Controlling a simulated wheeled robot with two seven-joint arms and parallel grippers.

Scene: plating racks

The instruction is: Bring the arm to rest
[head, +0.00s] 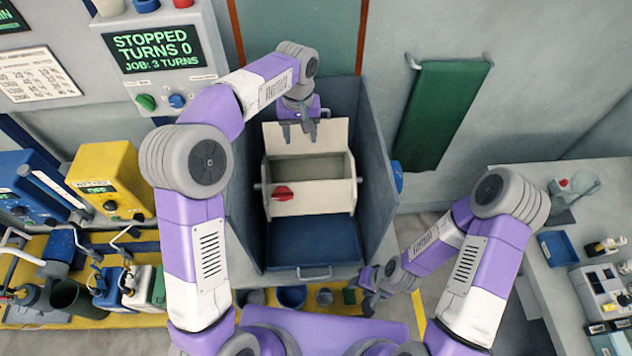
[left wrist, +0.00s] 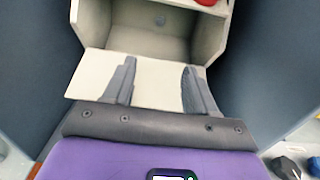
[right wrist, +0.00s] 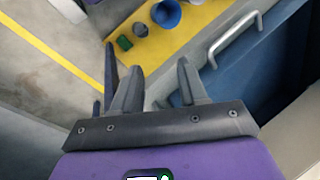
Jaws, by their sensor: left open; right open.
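My left gripper (head: 299,128) is open and empty. It hangs over the raised cream flap at the back of a cream box (head: 312,198) with a red knob (head: 283,193). The left wrist view shows its two fingers (left wrist: 158,82) apart above the cream flap (left wrist: 148,78), with the box's hollow inside beyond. I cannot tell whether the fingers touch the flap. My right gripper (head: 371,300) is low, right of the blue drawer's front. In the right wrist view its fingers (right wrist: 160,85) are apart with nothing between them.
The cream box hangs between grey-blue side walls (head: 372,150) above a blue drawer (head: 314,243) with a handle (right wrist: 236,38). A panel screen (head: 152,47) reads "STOPPED TURNS 0, JOB: 3 TURNS". A yellow machine (head: 105,182) stands left, a grey bench (head: 525,195) right.

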